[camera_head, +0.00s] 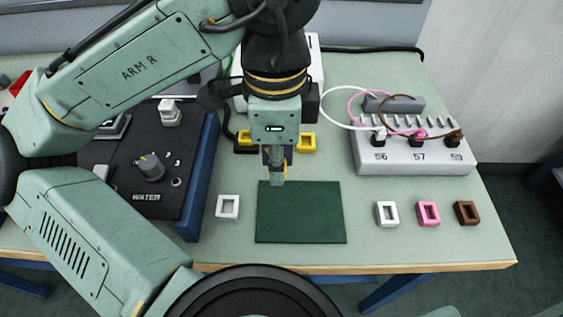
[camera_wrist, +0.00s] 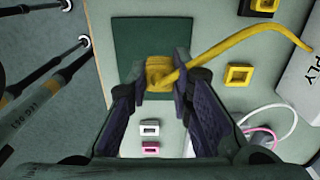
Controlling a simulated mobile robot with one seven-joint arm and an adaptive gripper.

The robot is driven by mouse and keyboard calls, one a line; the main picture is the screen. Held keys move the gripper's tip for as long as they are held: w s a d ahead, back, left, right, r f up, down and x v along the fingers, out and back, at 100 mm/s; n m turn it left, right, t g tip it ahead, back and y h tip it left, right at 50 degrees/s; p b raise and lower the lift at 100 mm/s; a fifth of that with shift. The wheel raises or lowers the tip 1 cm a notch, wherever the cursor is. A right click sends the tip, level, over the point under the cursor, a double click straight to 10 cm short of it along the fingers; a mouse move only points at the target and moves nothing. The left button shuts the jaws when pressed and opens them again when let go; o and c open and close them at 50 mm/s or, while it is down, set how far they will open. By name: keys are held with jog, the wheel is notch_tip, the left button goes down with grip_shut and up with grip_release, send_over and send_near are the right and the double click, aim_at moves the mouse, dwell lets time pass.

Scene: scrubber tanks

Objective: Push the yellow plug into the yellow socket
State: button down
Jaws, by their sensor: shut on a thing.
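My gripper (camera_wrist: 156,84) is shut on the yellow plug (camera_wrist: 160,72), with the plug between its two dark finger pads. A yellow cable (camera_wrist: 232,49) runs from the plug to the right in the wrist view. In the head view my gripper (camera_head: 277,176) is above the back part of the dark green mat (camera_head: 300,218), and the plug is mostly hidden. Behind it, a yellow-rimmed socket on a black block (camera_head: 244,138) stands to the left, and a yellow square frame (camera_head: 306,142) lies to the right. The plug is apart from both.
A white strip (camera_head: 415,155) with plugged cables stands back right. A black panel (camera_head: 145,160) stands left. A supply box (camera_wrist: 300,85) is behind.

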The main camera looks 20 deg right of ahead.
jog(key=w+a+p, duration=0.2)
jog(key=w+p, duration=0.2)
jog(key=w, duration=1.1)
jog(key=shift+a, duration=0.3)
jog(key=shift+r+p, duration=0.1)
jog(key=shift+p, duration=0.4)
jog(key=shift+f+b, duration=1.25)
jog(key=shift+f, duration=1.2)
jog(key=shift+p, duration=0.75)
jog(key=shift+f, duration=0.2)
jog(key=shift+f+b, duration=0.6)
jog(key=shift+f, duration=0.2)
jog(key=c, duration=1.3)
grip_release()
jog(key=shift+c, duration=0.2)
